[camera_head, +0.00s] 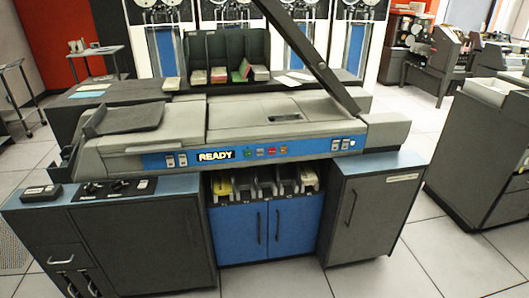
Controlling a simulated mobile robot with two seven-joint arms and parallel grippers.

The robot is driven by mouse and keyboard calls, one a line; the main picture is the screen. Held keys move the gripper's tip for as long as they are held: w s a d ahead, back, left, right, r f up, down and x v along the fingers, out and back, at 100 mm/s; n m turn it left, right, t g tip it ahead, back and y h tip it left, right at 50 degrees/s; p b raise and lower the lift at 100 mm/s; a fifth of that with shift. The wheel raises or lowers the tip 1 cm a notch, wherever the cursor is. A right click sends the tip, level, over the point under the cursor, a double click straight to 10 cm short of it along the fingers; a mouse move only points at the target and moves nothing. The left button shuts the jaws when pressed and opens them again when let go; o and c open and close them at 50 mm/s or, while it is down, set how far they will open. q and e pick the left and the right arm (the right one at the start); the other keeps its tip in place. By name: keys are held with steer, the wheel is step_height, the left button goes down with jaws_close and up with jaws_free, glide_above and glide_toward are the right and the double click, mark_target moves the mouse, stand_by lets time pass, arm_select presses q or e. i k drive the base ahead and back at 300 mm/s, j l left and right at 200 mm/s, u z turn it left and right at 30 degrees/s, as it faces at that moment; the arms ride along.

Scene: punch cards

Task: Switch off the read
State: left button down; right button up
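A grey card machine (235,119) with a blue front control strip (310,149) fills the middle of the head view. Several small coloured buttons or lamps (265,151) lie between. Their labels are too small to read, so I cannot tell which one is for read or how any switch is set. Neither of my grippers is in view.
A black control panel with knobs (113,189) and a dark box (40,193) sit on the left desk top. Blue cupboard doors (265,228) are below the strip. A long dark bar (310,57) slants over the machine. A grey cabinet (485,150) stands right; floor shows between.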

mark_target(335, 143)
steer(key=i+l+u, duration=0.25)
steer(key=i, duration=1.25)
